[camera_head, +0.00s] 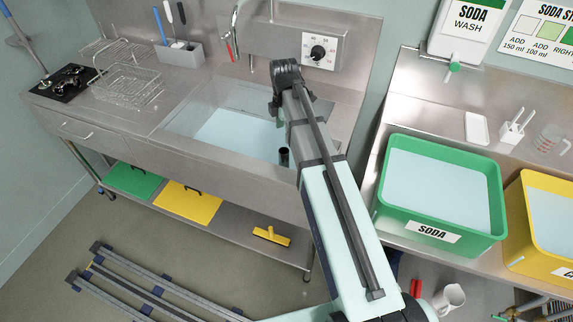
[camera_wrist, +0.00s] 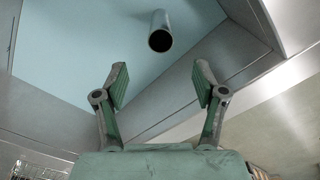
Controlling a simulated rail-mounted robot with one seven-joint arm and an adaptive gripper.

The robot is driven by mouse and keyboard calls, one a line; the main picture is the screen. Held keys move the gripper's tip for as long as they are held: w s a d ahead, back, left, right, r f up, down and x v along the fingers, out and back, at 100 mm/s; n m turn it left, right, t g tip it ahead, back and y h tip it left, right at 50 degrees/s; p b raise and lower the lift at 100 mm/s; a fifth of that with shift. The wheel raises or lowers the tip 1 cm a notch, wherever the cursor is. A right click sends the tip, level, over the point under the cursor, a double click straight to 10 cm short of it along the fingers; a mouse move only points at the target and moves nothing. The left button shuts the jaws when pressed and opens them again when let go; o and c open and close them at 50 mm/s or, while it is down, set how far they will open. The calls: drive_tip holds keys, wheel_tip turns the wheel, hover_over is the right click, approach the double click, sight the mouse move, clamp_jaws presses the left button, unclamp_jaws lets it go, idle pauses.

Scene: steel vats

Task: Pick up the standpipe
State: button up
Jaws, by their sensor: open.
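The standpipe (camera_head: 284,156) is a short upright tube with a dark open top, seen in the head view near the right side of the sink basin (camera_head: 232,134), beside my arm. In the wrist view the standpipe (camera_wrist: 160,36) is a grey metal tube with its round mouth facing the camera, against the pale blue liquid. My gripper (camera_wrist: 160,84) is open and empty, its two green-padded fingers apart. The tube lies beyond the fingertips, roughly centred between them, not touching. In the head view my arm hides most of the gripper.
A tap with a red handle (camera_head: 229,52) hangs at the back of the sink, beside a control box (camera_head: 311,50). A wire basket (camera_head: 126,88) and a grey brush holder (camera_head: 181,51) stand left. A green soda tub (camera_head: 440,238) and a yellow tub (camera_head: 518,232) stand right.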

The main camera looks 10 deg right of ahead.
sight(284, 158)
wheel_tip(284, 158, down, 8)
drive_tip(key=shift+f+p, duration=0.1)
drive_tip(key=shift+p, duration=0.85)
drive_tip(key=shift+a+f+p, duration=0.15)
drive_tip(key=shift+f+p, duration=1.05)
drive_tip(key=shift+f, duration=1.4)
drive_tip(key=shift+s, duration=0.1)
clamp_jaws()
